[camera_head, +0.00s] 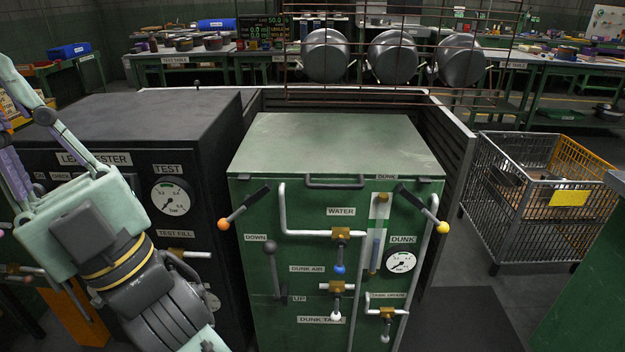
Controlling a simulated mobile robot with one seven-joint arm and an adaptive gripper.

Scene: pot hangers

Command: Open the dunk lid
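The dunk lid (335,142) is the flat pale green top of the green dunk tank cabinet (333,205). It lies shut, level on the cabinet. My gripper (75,205) is at the left side of the view, in front of the dark leak tester and well left of the lid. It touches neither lid nor handle. Its palm is pale green, with pale and purple finger links pointing up and left. The fingertips are cut off by the picture edge.
An orange-ended lever (244,203) and a yellow-ended lever (424,209) stick out beside the handle. Pipes and valves cover the front. The dark leak tester (150,120) stands close on the left. A rack with hanging pots (392,57) stands behind, and a wire cart (535,195) right.

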